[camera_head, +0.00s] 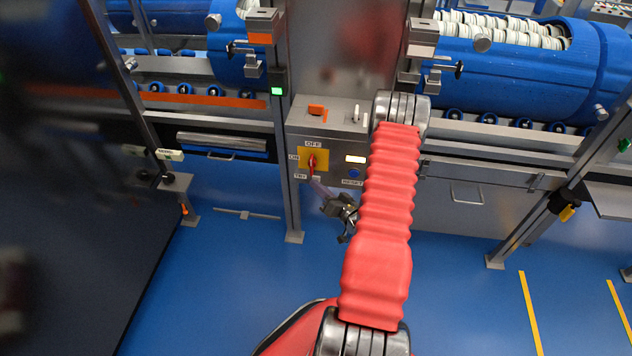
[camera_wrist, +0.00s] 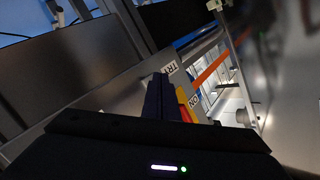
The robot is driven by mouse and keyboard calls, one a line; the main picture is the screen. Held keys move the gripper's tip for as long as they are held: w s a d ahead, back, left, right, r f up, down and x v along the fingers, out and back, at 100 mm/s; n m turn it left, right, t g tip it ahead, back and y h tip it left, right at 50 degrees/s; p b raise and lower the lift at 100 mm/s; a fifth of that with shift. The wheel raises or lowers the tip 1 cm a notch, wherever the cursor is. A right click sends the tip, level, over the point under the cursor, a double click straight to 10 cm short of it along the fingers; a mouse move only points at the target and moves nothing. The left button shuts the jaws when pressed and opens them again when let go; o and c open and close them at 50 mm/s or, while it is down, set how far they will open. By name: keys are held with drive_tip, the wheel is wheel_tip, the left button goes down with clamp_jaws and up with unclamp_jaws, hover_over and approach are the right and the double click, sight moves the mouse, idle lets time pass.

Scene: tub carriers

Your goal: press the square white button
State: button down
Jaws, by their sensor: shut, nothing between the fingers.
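A small white lit rectangular button (camera_head: 355,159) sits on the front of the grey control box (camera_head: 334,143), above a round blue button (camera_head: 354,173) marked RESET. To its left is a red rotary switch on a yellow plate (camera_head: 322,156), marked OFF, ON and TRIP. My gripper (camera_head: 317,184) is shut and empty, below the rotary switch and lower left of the white button. In the wrist view the dark shut fingers (camera_wrist: 159,80) partly cover the red and yellow switch (camera_wrist: 186,103). I cannot make out the white button there. Whether the fingers touch the box is unclear.
An orange part (camera_head: 316,110) and a small white lever (camera_head: 357,113) stand on the box's top. A metal post (camera_head: 291,190) rises left of the box. Blue tubs (camera_head: 510,75) lie on rollers behind. The blue floor in front is open.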

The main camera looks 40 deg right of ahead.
drive_tip(key=shift+s+a, duration=0.3)
drive_tip(key=shift+s+a, duration=0.9)
drive_tip(key=shift+a, duration=0.3)
drive_tip(key=shift+s+a, duration=0.9)
drive_tip(key=shift+a, duration=0.3)
